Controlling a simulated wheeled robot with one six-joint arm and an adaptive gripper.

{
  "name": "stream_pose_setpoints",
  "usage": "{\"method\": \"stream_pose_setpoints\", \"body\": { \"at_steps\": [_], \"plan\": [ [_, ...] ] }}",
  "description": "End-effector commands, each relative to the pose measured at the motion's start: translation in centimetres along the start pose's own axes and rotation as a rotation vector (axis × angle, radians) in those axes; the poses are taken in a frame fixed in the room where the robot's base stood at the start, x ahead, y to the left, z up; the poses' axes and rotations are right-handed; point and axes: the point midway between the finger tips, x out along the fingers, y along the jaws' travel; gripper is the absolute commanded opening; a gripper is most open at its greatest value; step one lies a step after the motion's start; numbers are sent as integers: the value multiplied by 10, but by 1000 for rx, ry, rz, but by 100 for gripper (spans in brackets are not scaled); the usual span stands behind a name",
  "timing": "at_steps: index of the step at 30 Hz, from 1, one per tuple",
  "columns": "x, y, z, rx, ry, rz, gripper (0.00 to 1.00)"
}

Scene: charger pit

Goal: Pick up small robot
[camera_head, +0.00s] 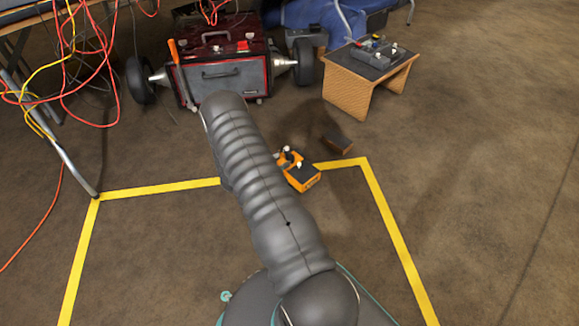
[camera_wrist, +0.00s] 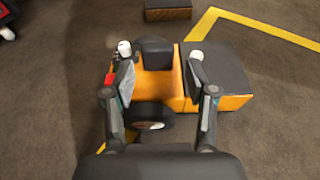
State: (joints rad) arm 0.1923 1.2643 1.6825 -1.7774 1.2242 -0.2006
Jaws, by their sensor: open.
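The small robot (camera_head: 301,178) is orange with a dark top and white knobs. It stands on the floor by the far yellow line, partly hidden behind my arm in the head view. In the wrist view the small robot (camera_wrist: 232,73) lies just beyond my gripper (camera_wrist: 161,78). My gripper is open, with one finger on each side of the small robot's orange middle part and dark upright block. I cannot tell whether the fingers touch it. My gripper is hidden behind my arm in the head view.
A dark block (camera_head: 338,143) lies on the floor just beyond the small robot, also in the wrist view (camera_wrist: 168,10). A red wheeled toolbox (camera_head: 226,73) stands behind. A wooden stool (camera_head: 348,92) holds a device. Cables hang at left. Floor at right is clear.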

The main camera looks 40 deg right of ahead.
Motion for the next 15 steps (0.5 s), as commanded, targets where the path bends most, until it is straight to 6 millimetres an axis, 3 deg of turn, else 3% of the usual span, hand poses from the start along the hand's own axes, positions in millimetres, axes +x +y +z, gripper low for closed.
{"method": "stream_pose_setpoints", "body": {
  "at_steps": [10, 15],
  "plan": [
    [22, 0, -2, 2, 0, -2, 56],
    [45, 2, -5, 1, -1, -3, 56]
  ]
}}
